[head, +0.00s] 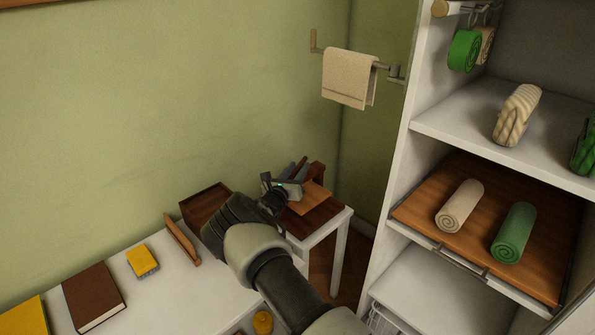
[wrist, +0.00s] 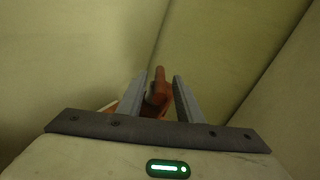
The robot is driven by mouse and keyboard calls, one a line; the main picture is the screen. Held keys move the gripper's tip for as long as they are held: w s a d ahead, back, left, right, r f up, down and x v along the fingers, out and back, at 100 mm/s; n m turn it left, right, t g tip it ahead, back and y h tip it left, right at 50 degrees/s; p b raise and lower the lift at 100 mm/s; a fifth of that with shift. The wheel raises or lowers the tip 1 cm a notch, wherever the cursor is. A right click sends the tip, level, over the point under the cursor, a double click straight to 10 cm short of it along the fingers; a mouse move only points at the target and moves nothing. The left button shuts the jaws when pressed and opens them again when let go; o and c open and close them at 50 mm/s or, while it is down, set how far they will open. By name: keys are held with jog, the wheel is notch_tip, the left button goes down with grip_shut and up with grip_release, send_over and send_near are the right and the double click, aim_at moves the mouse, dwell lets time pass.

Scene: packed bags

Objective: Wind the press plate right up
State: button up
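The wooden press (head: 317,172) stands on the dark-topped side table at the back corner, partly hidden behind my gripper. A lighter orange-brown board (head: 312,199) shows beside it; I cannot tell whether this is the press plate or its base. My gripper (head: 294,168) is at the press, its two grey fingers pointing away. In the wrist view the fingers are apart, and a red-brown wooden bar (wrist: 159,84) shows in the gap between them. Clear space shows on both sides of the bar, so my gripper is open. The plate's height is hidden.
A towel (head: 349,78) hangs on a wall rail. A white cabinet (head: 400,165) with rolled towels stands at right.

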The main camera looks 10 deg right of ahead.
grip_shut()
jog(key=shift+d+r+p, duration=0.1)
jog(key=shift+r+p, duration=0.05)
jog(key=shift+p, duration=0.35)
